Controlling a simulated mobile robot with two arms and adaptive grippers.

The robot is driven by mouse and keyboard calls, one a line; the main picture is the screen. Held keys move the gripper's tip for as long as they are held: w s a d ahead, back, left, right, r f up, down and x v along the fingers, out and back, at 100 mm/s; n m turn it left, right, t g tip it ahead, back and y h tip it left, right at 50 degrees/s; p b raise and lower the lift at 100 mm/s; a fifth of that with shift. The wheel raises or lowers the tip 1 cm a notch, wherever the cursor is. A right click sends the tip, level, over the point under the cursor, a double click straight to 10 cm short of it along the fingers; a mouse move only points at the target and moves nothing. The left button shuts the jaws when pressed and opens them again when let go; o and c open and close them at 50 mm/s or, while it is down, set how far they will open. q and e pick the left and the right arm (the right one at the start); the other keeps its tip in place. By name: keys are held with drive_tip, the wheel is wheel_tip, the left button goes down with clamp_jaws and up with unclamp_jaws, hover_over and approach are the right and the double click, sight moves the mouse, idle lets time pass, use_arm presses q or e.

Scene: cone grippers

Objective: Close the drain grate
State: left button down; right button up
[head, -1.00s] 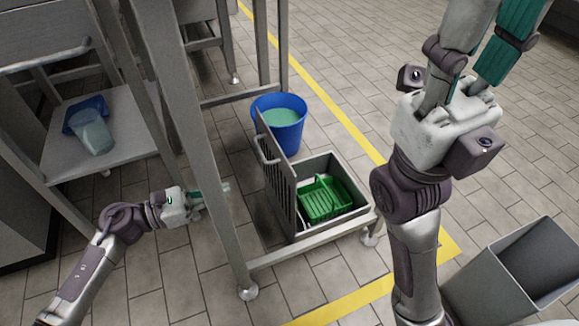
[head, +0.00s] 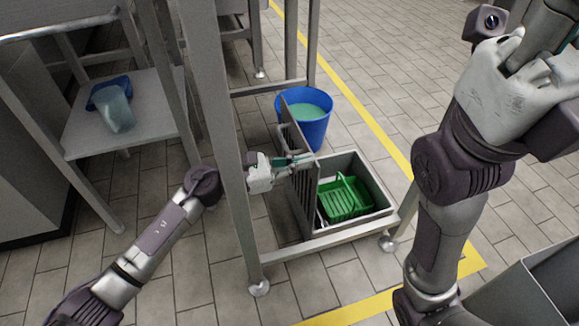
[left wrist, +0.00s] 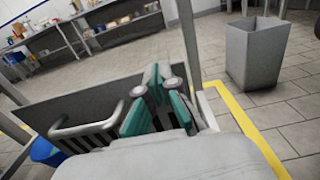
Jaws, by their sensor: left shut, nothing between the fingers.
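The drain grate (head: 300,190), a grey slatted panel, stands roughly upright along the left edge of the open drain box (head: 382,183). A green basket (head: 346,200) sits inside the box. My left gripper (head: 304,160) is shut and empty at the grate's left side, over its upper part; whether it touches is not clear. In the left wrist view the teal fingers (left wrist: 160,103) are together in front of the grate's panel (left wrist: 70,106), and the grate's handle (left wrist: 122,118) is just left of them. My right gripper (head: 550,40) is high at the right, its fingertips cut off.
A blue bucket (head: 318,132) of greenish liquid stands behind the box. Metal table legs (head: 222,150) and a low rail (head: 330,240) frame the box closely. A grey bin (head: 525,290) stands at the lower right. Tiled floor lies open beyond the yellow line.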

use_arm(q)
drive_tip(key=shift+d, duration=0.1)
drive_tip(key=x, duration=0.3)
drive_tip(key=shift+w+d+r, duration=0.1)
drive_tip(key=shift+w+d, duration=0.05)
drive_tip(key=shift+d, duration=0.1)
drive_tip(key=shift+a, duration=0.1)
